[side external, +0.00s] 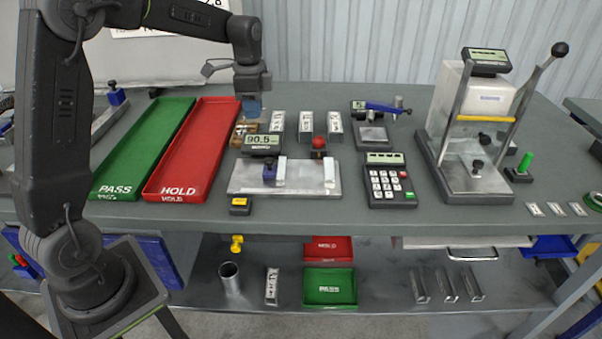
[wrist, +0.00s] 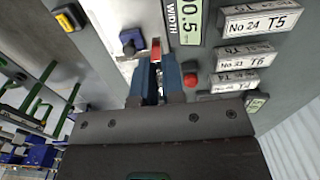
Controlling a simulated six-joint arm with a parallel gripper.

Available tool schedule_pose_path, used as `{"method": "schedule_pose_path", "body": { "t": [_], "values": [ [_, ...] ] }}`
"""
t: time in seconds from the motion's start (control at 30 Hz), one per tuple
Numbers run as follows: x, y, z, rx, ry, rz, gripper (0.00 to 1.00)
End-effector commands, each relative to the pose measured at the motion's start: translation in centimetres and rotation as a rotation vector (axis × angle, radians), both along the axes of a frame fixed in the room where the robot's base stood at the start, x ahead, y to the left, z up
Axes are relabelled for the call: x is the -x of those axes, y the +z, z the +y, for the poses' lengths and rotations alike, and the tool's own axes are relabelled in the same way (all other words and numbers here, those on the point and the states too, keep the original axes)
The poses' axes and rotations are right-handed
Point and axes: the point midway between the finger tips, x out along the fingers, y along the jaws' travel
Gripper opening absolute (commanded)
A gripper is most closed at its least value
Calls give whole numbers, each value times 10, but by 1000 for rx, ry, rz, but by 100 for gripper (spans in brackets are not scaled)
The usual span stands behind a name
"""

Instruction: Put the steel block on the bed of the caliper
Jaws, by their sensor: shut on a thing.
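My gripper (side external: 252,106) is high at the back of the table, just right of the red tray. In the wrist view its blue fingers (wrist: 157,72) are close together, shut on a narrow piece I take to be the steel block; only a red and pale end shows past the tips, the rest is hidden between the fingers. The caliper's bed (side external: 305,187) is a flat metal plate at the front middle, with a blue slider (side external: 269,173) and pale upright jaws (side external: 330,175).
A red HOLD tray (side external: 180,180) and a green PASS tray (side external: 119,182) lie to the left. A small rack (side external: 240,131) stands below my gripper. Labelled blocks (side external: 306,122) and a red knob (side external: 319,142) stand behind the bed. A keypad (side external: 390,184) is at its right.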

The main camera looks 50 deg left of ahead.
Motion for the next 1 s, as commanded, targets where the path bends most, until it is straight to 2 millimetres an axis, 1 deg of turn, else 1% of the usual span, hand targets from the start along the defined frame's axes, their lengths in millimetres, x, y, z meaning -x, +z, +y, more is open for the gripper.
{"method": "schedule_pose_path", "body": {
  "t": [0.03, 0.17, 0.27, 0.6, 0.7, 0.83, 1.0],
  "values": [
    [1, 1, -13, -1, -5, -2, 0],
    [2, -1, -31, 0, -2, -1, 0],
    [-3, -8, -45, 0, -3, 1, 0],
    [-36, -52, -109, 0, -4, 1, 0],
    [-43, -61, -123, 0, -2, 0, 0],
    [-49, -68, -133, 0, 0, -1, 0],
    [-50, -77, -135, 0, 2, 0, 0]
  ]
}}
